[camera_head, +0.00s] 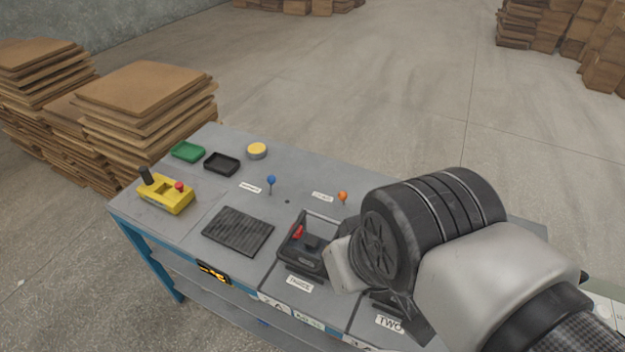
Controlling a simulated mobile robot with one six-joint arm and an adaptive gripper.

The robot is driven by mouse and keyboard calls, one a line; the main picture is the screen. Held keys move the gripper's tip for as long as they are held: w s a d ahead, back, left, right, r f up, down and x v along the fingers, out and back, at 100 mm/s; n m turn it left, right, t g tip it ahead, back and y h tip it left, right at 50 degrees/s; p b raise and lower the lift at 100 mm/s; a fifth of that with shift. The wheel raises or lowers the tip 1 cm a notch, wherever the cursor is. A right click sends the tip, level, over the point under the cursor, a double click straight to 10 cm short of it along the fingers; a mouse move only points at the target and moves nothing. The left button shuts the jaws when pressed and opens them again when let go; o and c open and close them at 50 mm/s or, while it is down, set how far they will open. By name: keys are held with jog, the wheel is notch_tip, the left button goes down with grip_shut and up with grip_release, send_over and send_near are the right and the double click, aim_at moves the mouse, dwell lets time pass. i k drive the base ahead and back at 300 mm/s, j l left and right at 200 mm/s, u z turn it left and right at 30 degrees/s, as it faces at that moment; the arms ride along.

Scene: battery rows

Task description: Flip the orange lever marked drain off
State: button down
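The orange lever (342,196) is a small ball-topped stick on the grey workbench (200,221), right of the middle. A small white label (323,197) lies just left of it; its print is too small to read. A similar blue lever (271,181) stands further left with its own label (251,188). My arm covers the right part of the bench. The end of my arm is near the bench's front right, in front of and to the right of the orange lever. My gripper's fingers cannot be made out.
A black bin (309,262) with a red item stands in front of the orange lever. A ribbed black mat (238,231), yellow control box (165,194), green tray (188,152), black tray (221,163) and yellow round button (256,151) lie left. Cardboard stacks (146,88) stand behind left.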

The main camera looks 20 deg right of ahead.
aim_at(342, 195)
jog(key=i+j, duration=0.25)
jog(key=i+j+z, duration=0.15)
jog(key=i+j, duration=0.15)
jog(key=j, duration=0.15)
jog(key=i+j, duration=0.25)
jog(key=j, duration=0.15)
